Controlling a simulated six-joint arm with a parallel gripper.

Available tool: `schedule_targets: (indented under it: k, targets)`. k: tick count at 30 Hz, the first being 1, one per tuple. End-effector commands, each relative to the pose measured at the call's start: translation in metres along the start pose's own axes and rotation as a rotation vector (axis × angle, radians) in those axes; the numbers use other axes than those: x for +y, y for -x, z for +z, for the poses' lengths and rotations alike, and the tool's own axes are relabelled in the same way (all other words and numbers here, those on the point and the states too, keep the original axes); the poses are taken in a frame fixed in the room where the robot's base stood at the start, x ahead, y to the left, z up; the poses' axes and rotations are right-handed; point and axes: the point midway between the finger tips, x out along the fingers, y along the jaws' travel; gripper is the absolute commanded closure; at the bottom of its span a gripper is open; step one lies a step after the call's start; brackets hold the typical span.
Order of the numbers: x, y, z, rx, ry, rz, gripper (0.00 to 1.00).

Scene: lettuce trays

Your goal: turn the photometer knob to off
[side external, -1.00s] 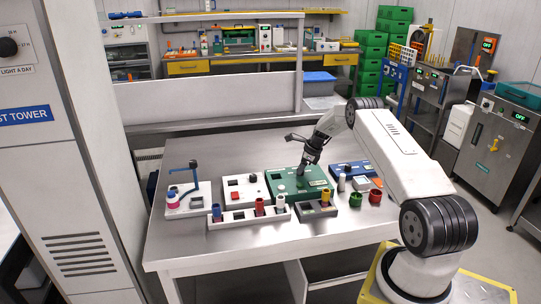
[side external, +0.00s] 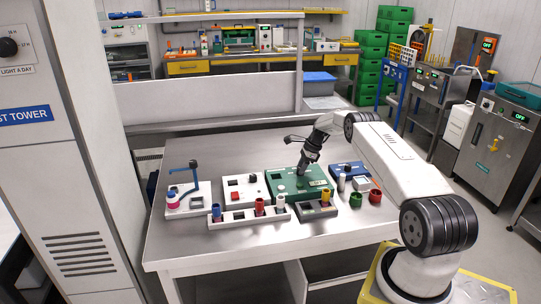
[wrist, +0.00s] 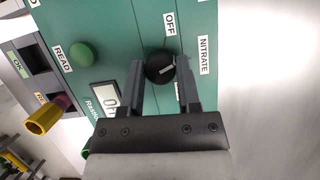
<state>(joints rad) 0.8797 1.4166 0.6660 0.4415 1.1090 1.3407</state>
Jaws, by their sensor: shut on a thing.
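The photometer (side external: 283,187) is a green box in the middle of the table. It also fills much of the wrist view (wrist: 115,30). Its round black knob (wrist: 158,74) sits between the two fingers of my gripper (wrist: 161,64), which is shut on it. The knob's white pointer mark points right in the wrist view, roughly towards the NITRATE label (wrist: 204,55). The OFF label (wrist: 170,24) is above the knob there. A third label is partly hidden by the right finger. In the side view my gripper (side external: 302,174) reaches down onto the box and hides the knob.
A green button (wrist: 82,54) marked READ and a partly hidden display (wrist: 106,98) are on the panel. A rack (side external: 250,219) with coloured vials stands in front, a white box (side external: 246,188) to the left, and green (side external: 355,200) and red (side external: 375,196) cups to the right.

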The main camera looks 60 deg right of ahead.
Motion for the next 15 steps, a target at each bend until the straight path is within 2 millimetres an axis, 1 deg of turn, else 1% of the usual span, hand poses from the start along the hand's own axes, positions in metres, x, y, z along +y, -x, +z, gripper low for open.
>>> schedule_targets:
  k: [6,15]
  targets:
    - [-0.0005,-0.0003,0.0002,-0.001,0.091,0.037,1.0]
    - [-0.0005,-0.0005,0.0002,0.0,0.161,0.067,1.0]
